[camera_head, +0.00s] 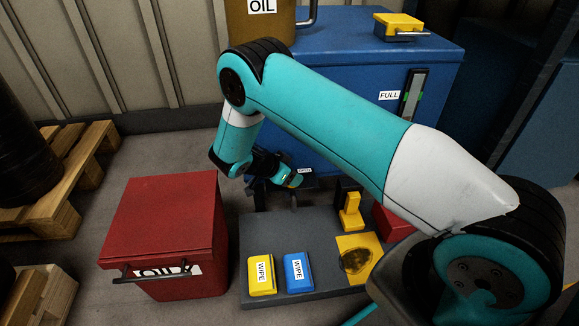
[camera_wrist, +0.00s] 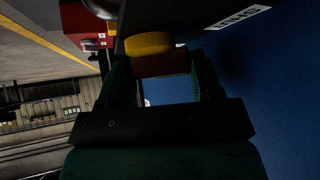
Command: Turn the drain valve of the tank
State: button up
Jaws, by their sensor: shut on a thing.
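The blue tank (camera_head: 340,130) stands at the back, with a gauge (camera_head: 414,95) and a "FULL" label on its front. My gripper (camera_head: 288,178) is low at the tank's front, beside a small white label (camera_head: 305,170). In the wrist view my gripper (camera_wrist: 160,68) is shut on the yellow handle (camera_wrist: 150,43) of the drain valve, which shows between the fingers. The valve body is mostly hidden by my gripper and a dark part. The blue tank wall (camera_wrist: 275,90) fills the right of the wrist view.
A red toolbox (camera_head: 165,225) stands left on the floor. Wooden pallets (camera_head: 60,180) lie far left. An oil can (camera_head: 262,25) sits on the tank.

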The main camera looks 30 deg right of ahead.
jog(key=shift+a+r+n+t+p, duration=0.1)
jog(key=shift+r+n+t+p, duration=0.15)
jog(key=shift+n+t+p, duration=0.6)
jog(key=shift+f+n+t+y+p, duration=0.1)
jog(key=shift+n+t+y+p, duration=0.25)
jog(key=shift+n+p, duration=0.3)
jog(key=shift+w+a, duration=0.1)
jog(key=o, duration=0.6)
jog(key=shift+f, duration=0.1)
jog(key=p+v, duration=0.3)
jog(key=v, duration=0.5)
jog(key=p+v, duration=0.3)
jog(key=v, duration=0.6)
jog(key=shift+s, duration=0.3)
